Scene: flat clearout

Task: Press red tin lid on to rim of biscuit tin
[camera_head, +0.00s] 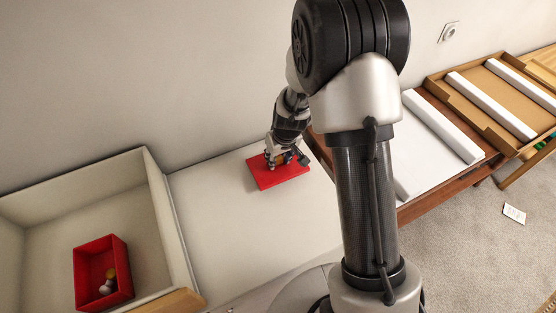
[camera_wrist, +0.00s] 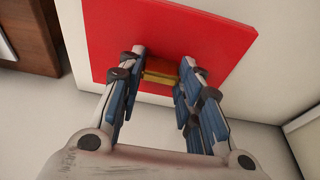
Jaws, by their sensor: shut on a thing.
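The red tin lid (camera_head: 284,180) is a flat red rectangle at the white top in the middle of the head view. It fills much of the upper wrist view (camera_wrist: 205,38). My gripper (camera_head: 280,162) is above it, shut on its small brass-coloured handle (camera_wrist: 160,70), with a finger on each side. I cannot tell if the lid touches the white top. The red biscuit tin (camera_head: 82,282) stands open inside the drawer at lower left, apart from the lid. A brown item (camera_head: 111,273) and a pale item (camera_head: 105,288) lie in it.
The white drawer (camera_head: 165,225) has raised walls between tin and lid. The white top (camera_head: 225,215) beside the lid is clear. At right stand a wooden table with white rolls (camera_head: 440,127) and a wooden tray (camera_head: 455,85). A white card (camera_head: 514,213) lies on the carpet.

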